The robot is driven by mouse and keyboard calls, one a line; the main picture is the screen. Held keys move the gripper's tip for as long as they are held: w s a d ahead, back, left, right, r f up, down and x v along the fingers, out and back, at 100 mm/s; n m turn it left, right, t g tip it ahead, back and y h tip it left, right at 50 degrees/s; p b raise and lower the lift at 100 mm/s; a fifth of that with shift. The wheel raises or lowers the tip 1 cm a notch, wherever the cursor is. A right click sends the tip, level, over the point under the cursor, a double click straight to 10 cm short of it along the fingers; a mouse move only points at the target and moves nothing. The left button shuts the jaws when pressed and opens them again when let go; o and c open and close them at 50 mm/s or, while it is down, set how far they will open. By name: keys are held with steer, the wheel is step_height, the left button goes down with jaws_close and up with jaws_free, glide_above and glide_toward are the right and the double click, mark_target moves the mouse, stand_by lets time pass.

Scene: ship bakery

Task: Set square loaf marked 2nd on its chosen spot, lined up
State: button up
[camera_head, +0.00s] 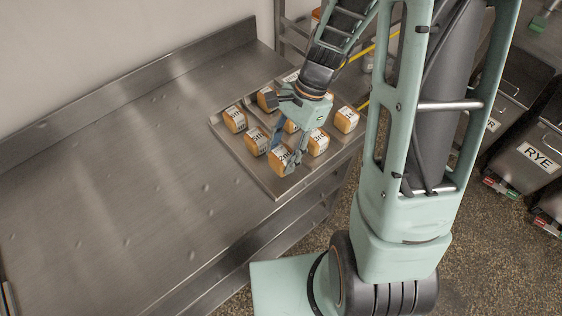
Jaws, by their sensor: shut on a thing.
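The square loaf marked 2nd (281,160) is brown with a white top label. It is at the near corner of a metal tray (225,145) on the steel counter. My gripper (288,148) reaches down over the tray and is shut on this loaf, with a finger on either side. Whether the loaf touches the tray cannot be told. Other labelled loaves stand near it: one marked 5th (256,141) to its upper left and one marked 3rd (318,142) to its right. My gripper hides part of the tray's middle.
More loaves stand on the tray, at its left (235,119) and right (346,120). The steel counter (130,190) left of the tray is clear. A raised backsplash runs along the wall. Bins marked RYE (538,157) stand on the floor at right.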

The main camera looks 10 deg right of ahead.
mark_target(282, 161)
steer(key=shift+w+a+f+b, duration=0.1)
steer(key=shift+w+f+b, duration=0.2)
steer(key=shift+f, duration=0.2)
steer(key=shift+w+f+b, duration=0.15)
steer(key=shift+f+b, duration=1.1)
steer(key=shift+f, duration=0.3)
steer(key=shift+f, duration=0.15)
steer(key=o, duration=1.2)
steer(key=shift+c, duration=0.2)
